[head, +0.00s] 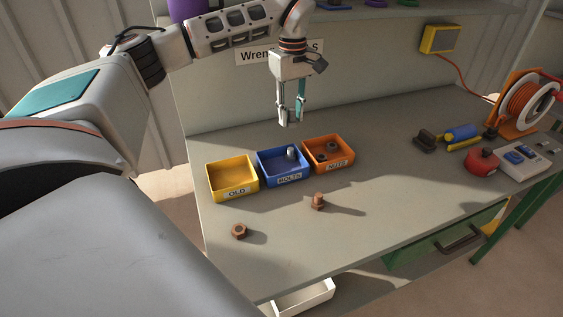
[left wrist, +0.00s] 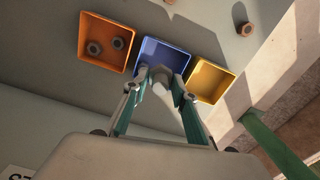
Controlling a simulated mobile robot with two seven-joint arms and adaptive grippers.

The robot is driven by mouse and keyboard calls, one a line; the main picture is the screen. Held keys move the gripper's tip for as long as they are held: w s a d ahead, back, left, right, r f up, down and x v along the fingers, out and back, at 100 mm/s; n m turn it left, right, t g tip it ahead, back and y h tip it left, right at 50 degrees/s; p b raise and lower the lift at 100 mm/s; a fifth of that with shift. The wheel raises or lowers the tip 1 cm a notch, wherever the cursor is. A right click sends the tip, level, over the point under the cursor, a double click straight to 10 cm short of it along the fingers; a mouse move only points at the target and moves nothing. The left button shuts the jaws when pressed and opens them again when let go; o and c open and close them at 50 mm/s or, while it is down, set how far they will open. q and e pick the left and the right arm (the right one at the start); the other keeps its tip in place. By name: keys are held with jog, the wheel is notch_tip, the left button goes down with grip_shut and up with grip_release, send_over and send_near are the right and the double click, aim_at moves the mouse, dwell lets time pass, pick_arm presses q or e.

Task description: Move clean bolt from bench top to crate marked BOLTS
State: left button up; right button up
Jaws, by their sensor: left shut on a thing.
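My left gripper (head: 289,118) hangs fingers-down above and behind the blue crate marked BOLTS (head: 283,179). It is shut on a pale grey clean bolt, which shows between the fingertips in the left wrist view (left wrist: 160,80), in front of the blue crate (left wrist: 183,50). The fingers hide part of the bolt. My right gripper is not in view.
Left of the blue crate is the yellow OLD crate (head: 233,191); right is the orange NUTS crate (head: 337,166) with nuts. A rusty bolt (head: 318,201) and rusty nut (head: 239,231) lie in front. A cable reel (head: 525,100) and tools stand at right.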

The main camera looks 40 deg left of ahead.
aim_at(283, 171)
pick_arm(q)
jog(key=shift+a+r+n, duration=0.25)
jog(key=shift+a+n, duration=0.05)
jog(key=shift+a, duration=0.15)
jog(key=shift+a+r+n, duration=0.2)
jog(key=shift+a+n, duration=0.1)
jog(key=shift+a, duration=0.15)
jog(key=shift+n, duration=0.3)
jog(key=f, duration=1.9)
jog(key=shift+a+f, duration=0.35)
jog(key=shift+f, duration=0.2)
jog(key=o, duration=1.2)
notch_tip(283, 171, up, 12)
jog(key=shift+r, duration=0.2)
